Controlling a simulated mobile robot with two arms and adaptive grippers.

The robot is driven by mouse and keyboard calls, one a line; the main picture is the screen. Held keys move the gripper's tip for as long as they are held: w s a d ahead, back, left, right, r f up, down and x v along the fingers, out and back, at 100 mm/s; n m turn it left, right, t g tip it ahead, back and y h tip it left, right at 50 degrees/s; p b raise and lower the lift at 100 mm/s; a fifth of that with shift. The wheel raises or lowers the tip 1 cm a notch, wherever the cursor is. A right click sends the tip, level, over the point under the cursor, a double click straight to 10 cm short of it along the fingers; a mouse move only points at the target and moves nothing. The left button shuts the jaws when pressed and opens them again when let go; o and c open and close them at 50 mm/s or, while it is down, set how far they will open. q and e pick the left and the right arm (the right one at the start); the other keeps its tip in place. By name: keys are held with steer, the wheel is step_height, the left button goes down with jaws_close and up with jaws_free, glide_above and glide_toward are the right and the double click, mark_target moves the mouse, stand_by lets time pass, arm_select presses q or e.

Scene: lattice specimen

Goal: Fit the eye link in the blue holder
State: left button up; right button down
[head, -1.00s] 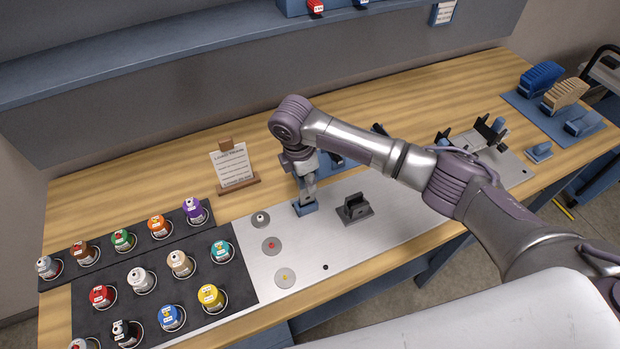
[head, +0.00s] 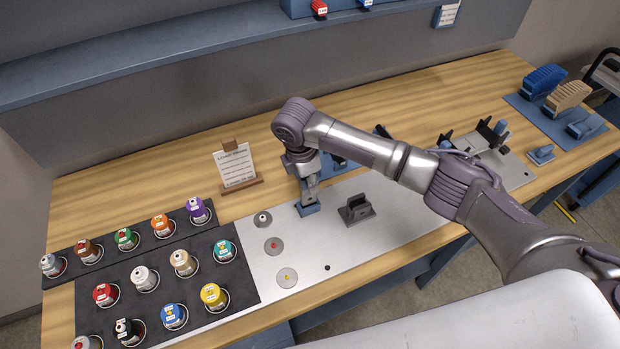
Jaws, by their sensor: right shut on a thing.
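My right gripper (head: 309,196) points down over the metal plate. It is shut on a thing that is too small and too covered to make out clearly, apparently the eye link. A blue holder (head: 308,209) sits on the plate directly under the fingertips. I cannot tell whether the held part is inside the holder or just above it. My left gripper is not in view.
A dark grey fixture (head: 357,209) stands on the metal plate (head: 375,240) to the right. Several coloured spools stand on a black mat (head: 190,268) at the left. A sign (head: 236,167) stands behind. A clamp fixture (head: 490,138) and a blue mat (head: 556,122) are far right.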

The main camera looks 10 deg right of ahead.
mark_target(306, 199)
steer(key=shift+f, duration=0.45)
stand_by(0.5)
steer(key=shift+f, duration=0.35)
steer(key=shift+f+b, duration=0.6)
steer(key=shift+f, duration=0.35)
stand_by(0.7)
steer(key=shift+c, duration=2.1)
jaws_free()
